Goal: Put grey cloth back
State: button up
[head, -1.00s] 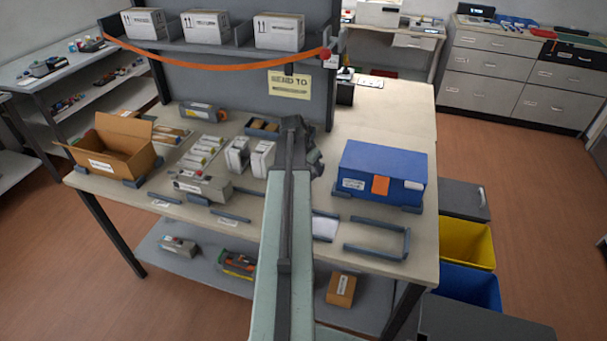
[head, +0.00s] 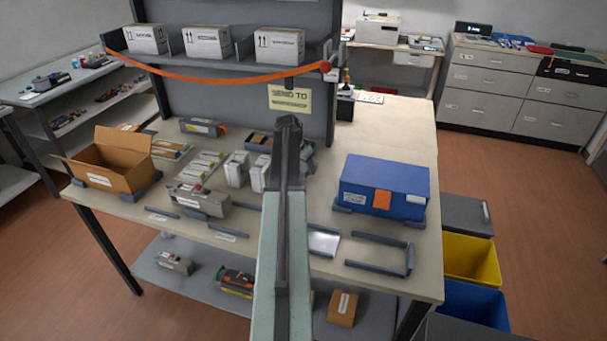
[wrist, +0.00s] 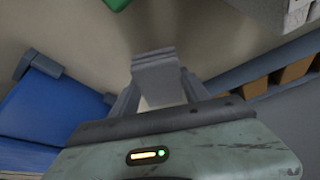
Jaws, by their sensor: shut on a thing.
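My gripper (wrist: 160,96) points away from the wrist camera, its two fingers closed on a small grey folded piece (wrist: 155,72) that looks like the grey cloth. The piece is held above the beige bench top. In the head view my gripper (head: 303,150) is over the back middle of the bench, mostly hidden behind my own arm. The cloth cannot be made out clearly there.
On the bench (head: 390,130), a blue box (head: 350,185) stands right and an open cardboard box (head: 115,165) left. White cartridges (head: 236,170) stand left of my arm. Empty dark brackets (head: 380,268) lie along the front. An orange strap (head: 220,80) hangs below the shelf.

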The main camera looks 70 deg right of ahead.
jog(key=shift+w+d, duration=0.15)
jog(key=shift+d, duration=0.15)
notch_tip(320, 180, down, 4)
jog(key=b, duration=0.4)
jog(key=shift+d, duration=0.1)
jog(key=shift+r, duration=0.25)
jog(key=shift+f, duration=0.2)
jog(key=o, duration=1.2)
